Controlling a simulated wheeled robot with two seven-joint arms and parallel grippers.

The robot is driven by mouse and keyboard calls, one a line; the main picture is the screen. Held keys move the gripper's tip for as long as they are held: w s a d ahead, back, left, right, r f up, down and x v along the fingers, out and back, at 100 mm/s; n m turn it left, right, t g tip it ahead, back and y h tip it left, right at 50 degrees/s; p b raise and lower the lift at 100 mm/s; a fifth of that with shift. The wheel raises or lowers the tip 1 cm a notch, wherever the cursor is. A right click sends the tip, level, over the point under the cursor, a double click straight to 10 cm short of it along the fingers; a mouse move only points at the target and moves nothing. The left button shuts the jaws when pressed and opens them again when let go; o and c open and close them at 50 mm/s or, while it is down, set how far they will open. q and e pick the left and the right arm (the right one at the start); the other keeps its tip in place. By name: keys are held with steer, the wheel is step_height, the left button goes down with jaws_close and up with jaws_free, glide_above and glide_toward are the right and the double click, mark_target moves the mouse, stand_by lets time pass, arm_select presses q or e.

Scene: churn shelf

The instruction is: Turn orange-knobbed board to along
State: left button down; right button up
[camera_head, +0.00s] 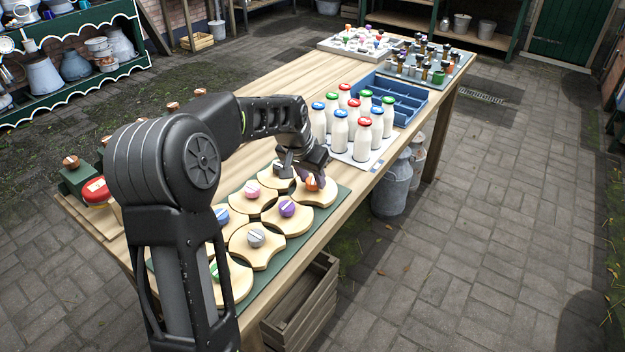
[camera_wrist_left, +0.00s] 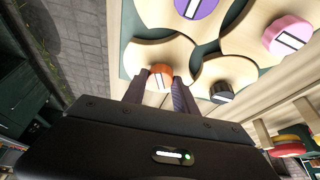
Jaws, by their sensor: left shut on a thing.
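The orange-knobbed board (camera_head: 318,195) is a pale wooden piece at the far right corner of the green base mat (camera_head: 283,262). Its orange knob (camera_head: 313,183) has a pale stripe on top. My left gripper (camera_head: 318,171) points down at it from above, its fingers shut on the knob. In the left wrist view the orange knob (camera_wrist_left: 160,78) sits between the two fingers, and the board (camera_wrist_left: 152,57) spreads out beyond them. My right gripper is in neither view.
Boards with purple (camera_head: 287,208), pink (camera_head: 252,189), grey (camera_head: 256,237), blue, green and black knobs lie close beside it. Milk bottles (camera_head: 340,131) stand on a white tray behind, next to a blue crate (camera_head: 405,97). The table's right edge is near.

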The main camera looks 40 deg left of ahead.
arm_select(q)
steer(key=m+h+b, duration=0.1)
steer(key=m+h, duration=0.1)
steer(key=m, duration=0.3)
steer(key=shift+a, duration=0.1)
stand_by(0.3)
steer(key=c, duration=1)
jaws_free()
steer(key=shift+r, duration=0.1)
steer(key=v, duration=0.7)
steer(key=shift+r+b, duration=0.3)
steer(key=shift+b, duration=0.15)
steer(key=shift+a+f+g, duration=0.1)
steer(key=shift+g, duration=0.2)
